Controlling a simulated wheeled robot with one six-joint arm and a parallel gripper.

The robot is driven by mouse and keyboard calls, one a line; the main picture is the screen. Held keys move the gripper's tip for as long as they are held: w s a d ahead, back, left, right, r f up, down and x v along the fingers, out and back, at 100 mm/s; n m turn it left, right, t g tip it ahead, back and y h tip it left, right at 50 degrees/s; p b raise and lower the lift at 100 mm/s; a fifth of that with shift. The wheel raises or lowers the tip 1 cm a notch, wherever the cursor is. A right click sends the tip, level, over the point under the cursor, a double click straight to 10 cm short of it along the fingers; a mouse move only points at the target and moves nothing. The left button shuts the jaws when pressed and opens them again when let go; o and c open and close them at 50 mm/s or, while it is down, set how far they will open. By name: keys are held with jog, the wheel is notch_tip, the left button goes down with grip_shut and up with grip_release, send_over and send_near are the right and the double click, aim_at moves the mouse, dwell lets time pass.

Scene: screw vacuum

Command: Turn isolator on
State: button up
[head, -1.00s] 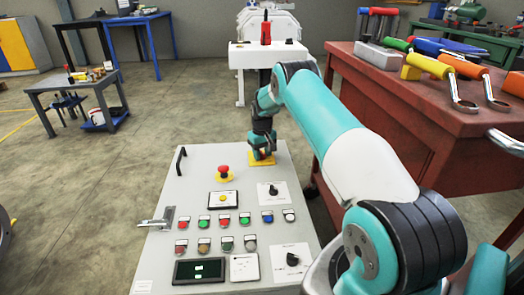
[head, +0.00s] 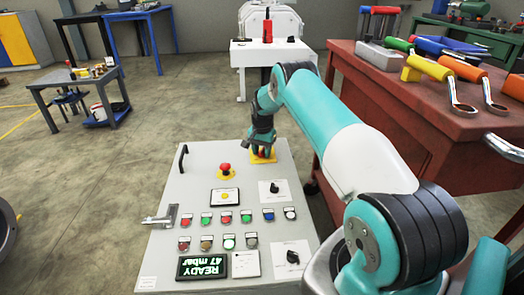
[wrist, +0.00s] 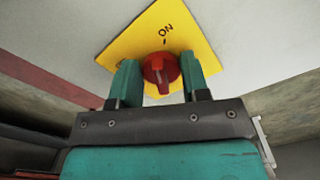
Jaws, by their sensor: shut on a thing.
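The isolator is a red rotary knob (wrist: 160,72) on a yellow plate (wrist: 203,40) marked "ON", at the far right corner of the grey control panel (head: 155,262). In the wrist view my gripper (wrist: 158,78) has one teal finger on each side of the knob and is shut on it. The "ON" lettering lies just beyond the knob. In the head view the gripper (head: 262,152) hides most of the knob, while the yellow plate (head: 263,160) shows beneath. The panel's display (head: 203,266) is lit and reads "READY 47 mbar".
A red emergency stop button (head: 225,168) stands left of the isolator. Several buttons and two black selector knobs (head: 274,187) lie nearer on the panel. A red tool bench (head: 430,133) stands close on the right. Open floor lies to the left.

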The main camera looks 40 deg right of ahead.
jog(key=shift+w+a+m, duration=0.15)
jog(key=shift+w+m, duration=0.05)
jog(key=shift+m, duration=1.3)
jog(key=shift+r, duration=0.1)
jog(key=o, duration=0.8)
jog(key=shift+a, duration=0.1)
jog(key=shift+o, duration=0.2)
notch_tip(320, 180, up, 17)
jog(key=p, duration=0.4)
jog(key=shift+r, duration=0.15)
